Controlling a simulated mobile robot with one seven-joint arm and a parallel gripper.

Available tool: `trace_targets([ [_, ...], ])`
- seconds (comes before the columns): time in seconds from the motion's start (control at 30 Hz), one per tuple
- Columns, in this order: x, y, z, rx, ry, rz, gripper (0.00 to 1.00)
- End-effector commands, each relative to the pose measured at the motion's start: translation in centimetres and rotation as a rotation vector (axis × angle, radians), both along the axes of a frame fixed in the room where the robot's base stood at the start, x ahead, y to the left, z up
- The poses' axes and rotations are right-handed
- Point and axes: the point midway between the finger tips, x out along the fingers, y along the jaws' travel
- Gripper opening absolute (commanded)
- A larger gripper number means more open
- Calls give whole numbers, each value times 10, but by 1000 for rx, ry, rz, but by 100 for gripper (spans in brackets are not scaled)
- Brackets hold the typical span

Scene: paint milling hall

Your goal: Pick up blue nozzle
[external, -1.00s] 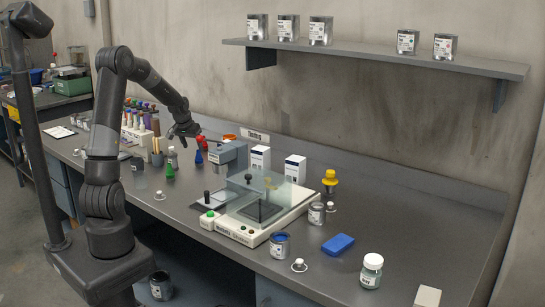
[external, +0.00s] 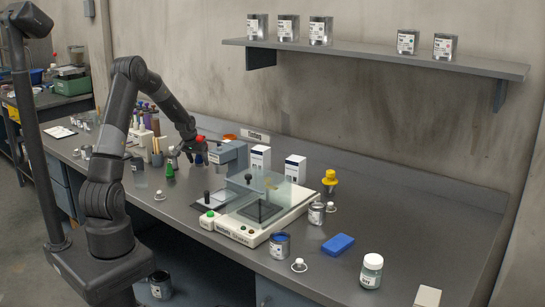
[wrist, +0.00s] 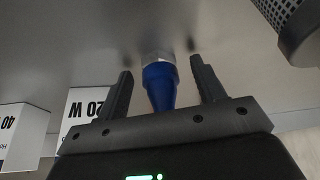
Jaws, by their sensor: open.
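The blue nozzle (wrist: 160,85) stands between the two fingers of my gripper (wrist: 160,68) in the wrist view, with a gap on each side. It has a wide blue collar and a pale metallic end. In the external view the blue nozzle (external: 199,159) is on the bench, left of the grey machine head, partly hidden by my gripper (external: 188,153). My gripper is open and low over the bench around it.
A green nozzle (external: 170,171) stands close in front, and a red one (external: 201,141) behind. A yellow nozzle (external: 330,178) and blue block (external: 338,244) are farther right.

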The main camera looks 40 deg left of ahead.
Motion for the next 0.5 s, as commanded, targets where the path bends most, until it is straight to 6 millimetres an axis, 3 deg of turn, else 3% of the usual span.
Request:
trace_targets([
  [0.13,0,0,1,0,-1,0,61],
  [0.5,0,0,1,0,-1,0,31],
])
